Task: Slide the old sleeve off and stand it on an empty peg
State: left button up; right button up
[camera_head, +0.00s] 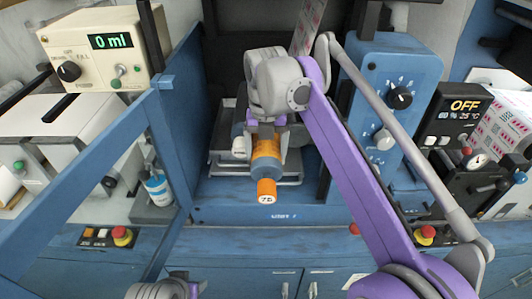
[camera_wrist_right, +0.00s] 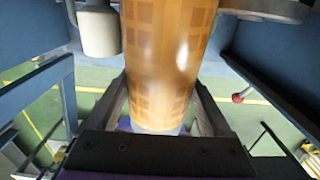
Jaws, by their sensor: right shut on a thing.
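The old sleeve (camera_head: 265,150) is an orange cylinder in the middle of the head view, in front of the machine's dark opening. A blue-grey band and a smaller orange end piece (camera_head: 266,190) with dark marks show at its near end. My right gripper (camera_head: 267,135) reaches down over the sleeve and is shut on it. In the right wrist view the sleeve (camera_wrist_right: 165,60) shows a pattern of darker squares and stands between both fingers. I cannot tell how far it still sits around a shaft. Only a grey part of my left arm shows at the bottom edge. No peg is clearly visible.
A grey tray-like frame (camera_head: 222,165) lies behind the sleeve. A blue rail (camera_head: 75,165) stands to the left, and a blue box with knobs (camera_head: 385,100) to the right. Red buttons (camera_head: 122,236) sit on the front ledge. A small bottle (camera_head: 158,188) stands left.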

aim_at(266, 163)
jog(key=shift+s+b, duration=0.75)
jog(key=shift+s, duration=2.05)
jog(key=shift+s+b, duration=0.6)
jog(key=shift+s, duration=3.55)
pick_arm(q)
jog(key=f, duration=0.1)
jog(key=s+f, duration=0.1)
jog(key=f, duration=0.1)
jog(key=shift+s+f, duration=0.1)
jog(key=shift+f, duration=0.1)
jog(key=shift+w+r+p, duration=0.25)
jog(key=shift+r+p, duration=0.4)
jog(key=shift+r, duration=0.1)
pick_arm(e)
jog(key=s+r, duration=0.2)
jog(key=s, duration=0.8)
